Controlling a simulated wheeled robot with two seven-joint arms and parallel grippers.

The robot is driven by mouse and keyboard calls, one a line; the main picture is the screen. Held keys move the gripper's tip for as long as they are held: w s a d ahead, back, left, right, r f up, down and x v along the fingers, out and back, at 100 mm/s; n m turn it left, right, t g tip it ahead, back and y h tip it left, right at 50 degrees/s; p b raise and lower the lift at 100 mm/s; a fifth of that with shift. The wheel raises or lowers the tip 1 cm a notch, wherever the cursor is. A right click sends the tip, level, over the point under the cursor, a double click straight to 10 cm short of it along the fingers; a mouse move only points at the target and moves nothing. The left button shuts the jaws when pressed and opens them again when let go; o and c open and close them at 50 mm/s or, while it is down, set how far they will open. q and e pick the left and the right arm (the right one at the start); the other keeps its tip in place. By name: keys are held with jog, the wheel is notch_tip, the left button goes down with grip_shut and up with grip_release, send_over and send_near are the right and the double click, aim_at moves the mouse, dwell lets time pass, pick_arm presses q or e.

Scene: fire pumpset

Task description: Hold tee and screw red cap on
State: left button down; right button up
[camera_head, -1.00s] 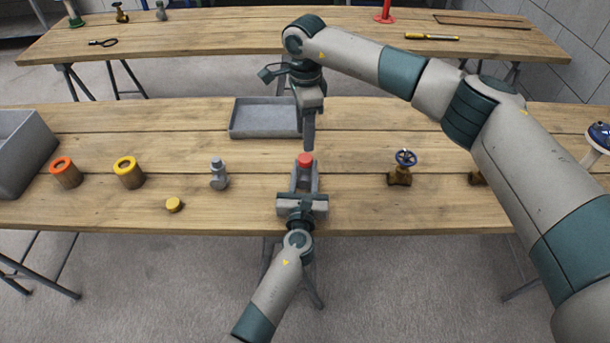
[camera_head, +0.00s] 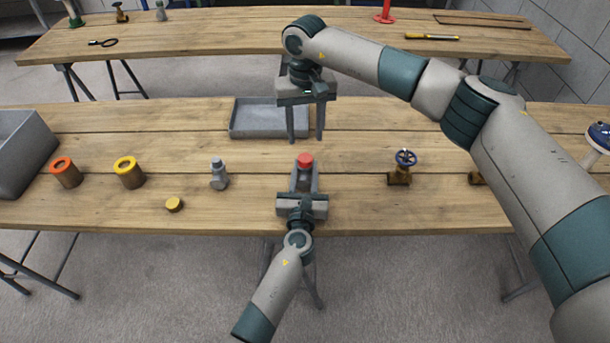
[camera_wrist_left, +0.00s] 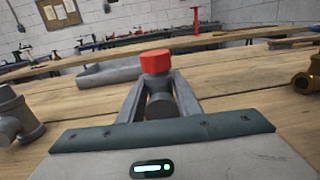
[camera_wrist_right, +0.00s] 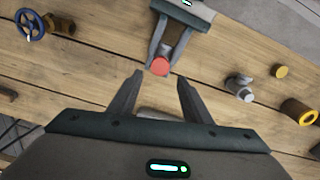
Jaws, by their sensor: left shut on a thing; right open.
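My left gripper (camera_head: 305,180) is shut on a grey tee (camera_wrist_left: 162,106) near the front edge of the near table. The red cap (camera_head: 305,160) sits upright on top of the tee. It also shows in the left wrist view (camera_wrist_left: 155,61) and in the right wrist view (camera_wrist_right: 160,66). Whether its thread is engaged cannot be seen. My right gripper (camera_head: 305,138) is open and empty, pointing down above and just behind the cap, apart from it. In the right wrist view the cap shows between and beyond its fingertips (camera_wrist_right: 160,77).
A second grey fitting (camera_head: 218,175) and a yellow cap (camera_head: 174,204) are left of the tee. Orange-topped (camera_head: 66,172) and yellow-topped (camera_head: 129,172) cylinders stand farther left. A grey tray (camera_head: 262,131) lies behind. A blue-wheeled valve (camera_head: 401,170) stands right.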

aim_at(305, 158)
jog(key=shift+n, duration=1.2)
jog(key=shift+f, duration=0.1)
jog(key=shift+f, duration=3.9)
jog(key=shift+c, duration=0.7)
